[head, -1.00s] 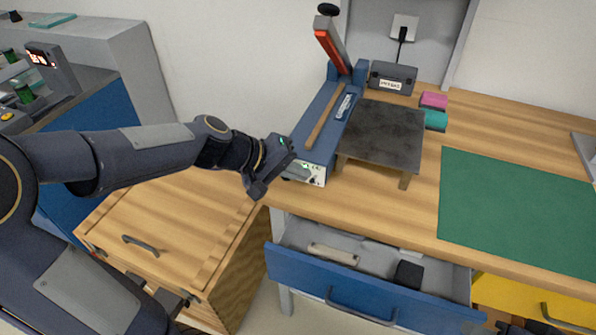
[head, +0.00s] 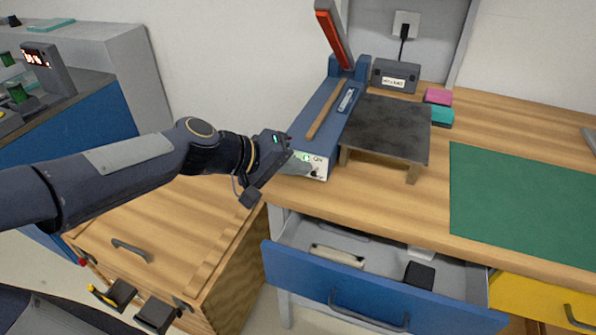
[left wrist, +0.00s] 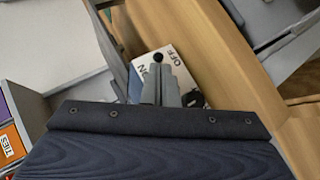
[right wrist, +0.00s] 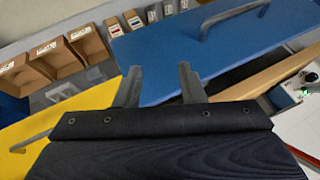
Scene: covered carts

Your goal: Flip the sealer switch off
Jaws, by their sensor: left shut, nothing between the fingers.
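The blue sealer (head: 322,112) stands on the wooden bench, its red-handled arm (head: 334,38) raised. Its white front panel (head: 320,162) shows a green light and ON lettering. My left gripper (head: 310,168) is shut and empty, its fingertips at this panel. In the left wrist view the panel (left wrist: 177,62) carries ON and OFF labels. The switch's black knob (left wrist: 158,57) shows right at the closed fingertips (left wrist: 160,66); I cannot tell whether they touch. The fingers hide part of the panel. My right gripper (right wrist: 157,88) is open and empty, apart from the sealer.
A dark-topped stand (head: 388,126) sits right beside the sealer. A grey box (head: 395,76), pink and teal blocks and a green mat (head: 520,205) are on the bench. An open blue drawer (head: 375,290) juts out below. A wooden chest (head: 150,225) stands at left.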

